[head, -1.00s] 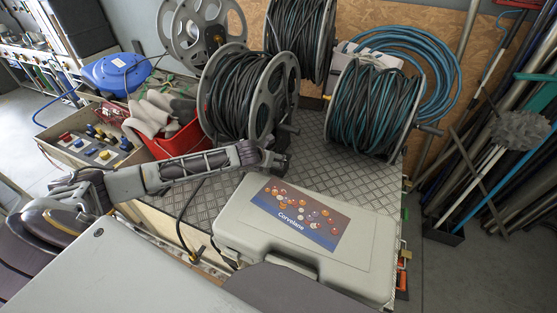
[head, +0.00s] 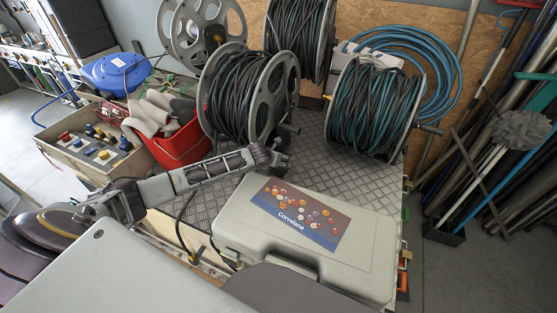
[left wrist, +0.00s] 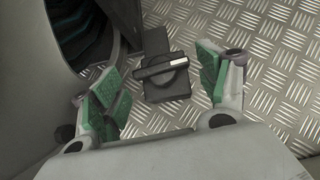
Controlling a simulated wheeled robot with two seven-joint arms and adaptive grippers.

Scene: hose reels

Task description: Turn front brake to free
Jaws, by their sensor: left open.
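The front hose reel (head: 236,97), grey with dark hose, stands on the metal plate. In the left wrist view, a black brake knob (left wrist: 161,72) with a bar-shaped grip and a white mark at its right end sits on a dark block by the reel's foot. The bar lies nearly crosswise. My left gripper (left wrist: 160,84) is open, its green-padded fingers on either side of the knob, with gaps on both sides. In the head view the left gripper (head: 276,152) is low beside the front reel; I cannot make out the knob there. My right gripper is not in view.
A grey case (head: 345,230) lies in front on the checker plate (head: 315,165). A red bucket (head: 182,146) with gloves and a control box (head: 88,150) stand left. A second hose reel (head: 372,108) stands right. Bare plate lies between the reels and case.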

